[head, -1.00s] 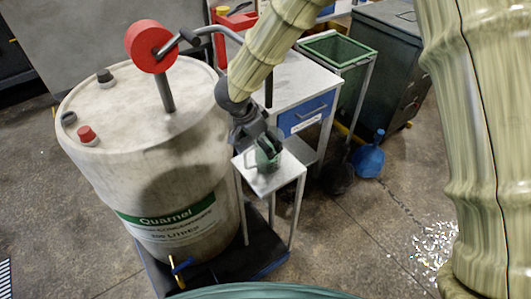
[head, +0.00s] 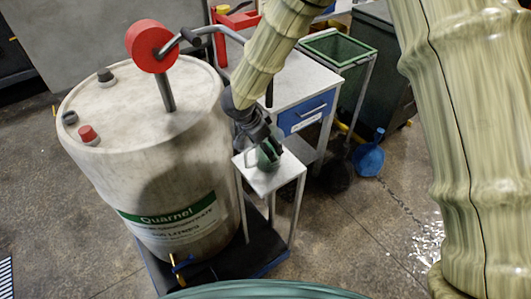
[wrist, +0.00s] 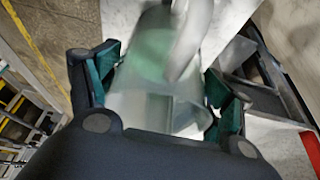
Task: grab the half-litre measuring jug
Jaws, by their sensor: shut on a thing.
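The measuring jug is a small translucent, greenish vessel (head: 268,158) at the small white stand (head: 257,182) beside the drum in the head view. My gripper (head: 264,147) is dark and comes down on the jug from the upper left, partly hiding it. In the wrist view the jug (wrist: 155,105) fills the space between the green-padded fingers of my gripper (wrist: 165,88), with a pad against each side. Its pale handle (wrist: 190,38) shows blurred at the top. I cannot tell whether its base still touches the stand.
A large white drum (head: 130,160) with a red-wheeled pump (head: 152,47) stands close on the left. A table with a blue drawer (head: 305,113) and a green open bin (head: 335,47) are behind. A blue vessel (head: 369,160) is on the floor.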

